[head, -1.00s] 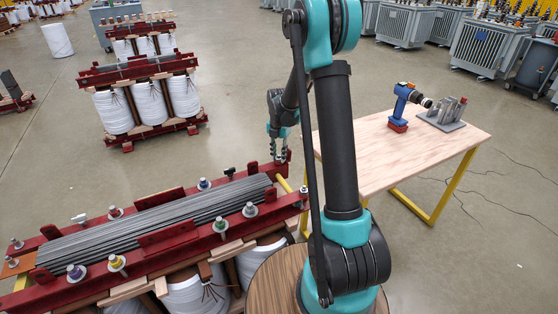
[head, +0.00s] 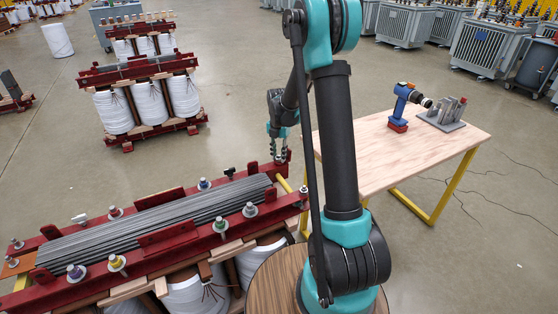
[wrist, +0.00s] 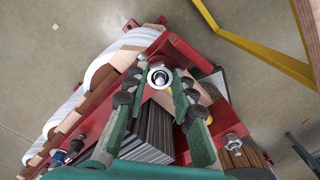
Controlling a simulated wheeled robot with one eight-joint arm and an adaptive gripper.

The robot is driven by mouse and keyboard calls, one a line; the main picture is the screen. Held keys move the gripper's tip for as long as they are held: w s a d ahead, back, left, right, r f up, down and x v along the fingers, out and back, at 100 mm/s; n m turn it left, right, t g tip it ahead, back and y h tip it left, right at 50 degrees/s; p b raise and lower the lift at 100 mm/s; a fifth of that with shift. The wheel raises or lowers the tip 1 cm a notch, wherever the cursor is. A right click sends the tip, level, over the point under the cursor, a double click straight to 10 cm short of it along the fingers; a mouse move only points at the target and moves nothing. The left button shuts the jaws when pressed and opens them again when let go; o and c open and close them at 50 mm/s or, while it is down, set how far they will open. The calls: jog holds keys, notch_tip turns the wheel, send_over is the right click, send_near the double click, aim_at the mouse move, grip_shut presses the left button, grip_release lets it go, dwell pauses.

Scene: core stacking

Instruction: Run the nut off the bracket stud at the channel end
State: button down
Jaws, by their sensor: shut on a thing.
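The nut (wrist: 160,76) is a pale ring around the bright round end of the bracket stud (wrist: 159,79), at the end of the red channel (wrist: 105,115). My gripper (wrist: 162,84) has its dark fingertips on either side of the nut and is shut on it. In the head view my gripper (head: 281,158) points down at the far right end of the red clamp frame (head: 190,246). The nut is too small and covered to make out there. How far it sits along the stud cannot be told.
Grey core laminations (head: 150,222) lie between the red channels, with several capped studs along them. A wooden table (head: 385,160) on the right bears a blue drill (head: 402,105) and a grey fixture (head: 443,116). A round wooden top (head: 268,285) is near my base.

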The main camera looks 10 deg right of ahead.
jog(key=n, duration=0.4)
jog(key=shift+n, duration=0.3)
jog(key=c, duration=1.2)
grip_release()
notch_tip(320, 180, up, 12)
jog(key=shift+c, duration=0.4)
